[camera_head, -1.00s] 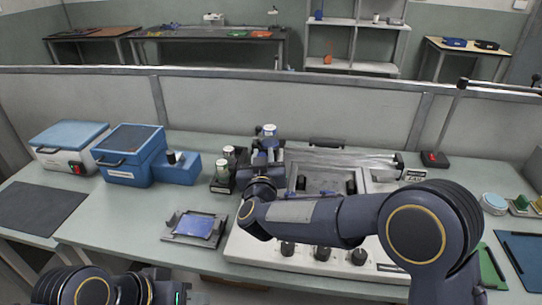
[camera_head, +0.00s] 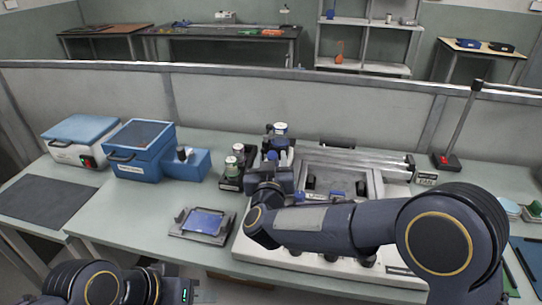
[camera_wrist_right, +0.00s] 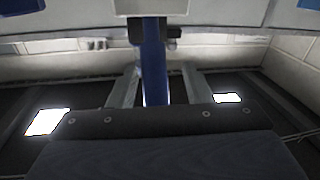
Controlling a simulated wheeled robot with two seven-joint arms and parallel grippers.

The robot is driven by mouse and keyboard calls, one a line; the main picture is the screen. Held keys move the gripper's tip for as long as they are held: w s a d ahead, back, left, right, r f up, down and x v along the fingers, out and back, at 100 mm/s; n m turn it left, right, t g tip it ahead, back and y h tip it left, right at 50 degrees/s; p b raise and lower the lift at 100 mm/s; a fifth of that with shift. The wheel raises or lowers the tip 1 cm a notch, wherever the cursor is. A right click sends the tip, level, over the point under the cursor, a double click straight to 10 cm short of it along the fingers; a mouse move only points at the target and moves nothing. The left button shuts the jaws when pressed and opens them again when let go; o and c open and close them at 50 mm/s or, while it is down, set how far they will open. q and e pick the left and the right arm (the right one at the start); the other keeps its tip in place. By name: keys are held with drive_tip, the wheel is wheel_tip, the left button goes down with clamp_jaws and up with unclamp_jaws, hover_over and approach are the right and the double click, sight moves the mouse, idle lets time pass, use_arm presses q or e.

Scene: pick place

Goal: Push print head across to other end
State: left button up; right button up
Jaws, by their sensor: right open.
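The printing machine (camera_head: 385,188) stands on the bench, with a grey framed bed and rails along its back. What looks like the print head, a dark blue block (camera_head: 280,146), is at the machine's left end, close to a jar. My right gripper (camera_head: 268,183) is at this left end, and my forearm hides part of the bed. In the right wrist view, a blue upright bar (camera_wrist_right: 153,65) shows between the two grey fingers of my right gripper (camera_wrist_right: 155,88), which are apart; contact cannot be told. My left arm shows at the bottom left, its fingers out of frame.
A grey holder with a blue plate (camera_head: 203,222) lies left of the machine. A lamp post on a base (camera_head: 447,161) is at the back right. A partition (camera_head: 250,97) closes the bench's back.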

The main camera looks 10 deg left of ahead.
drive_tip(key=s, duration=0.2)
drive_tip(key=s+d, duration=0.1)
drive_tip(key=s, duration=0.2)
drive_tip(key=shift+s, duration=0.15)
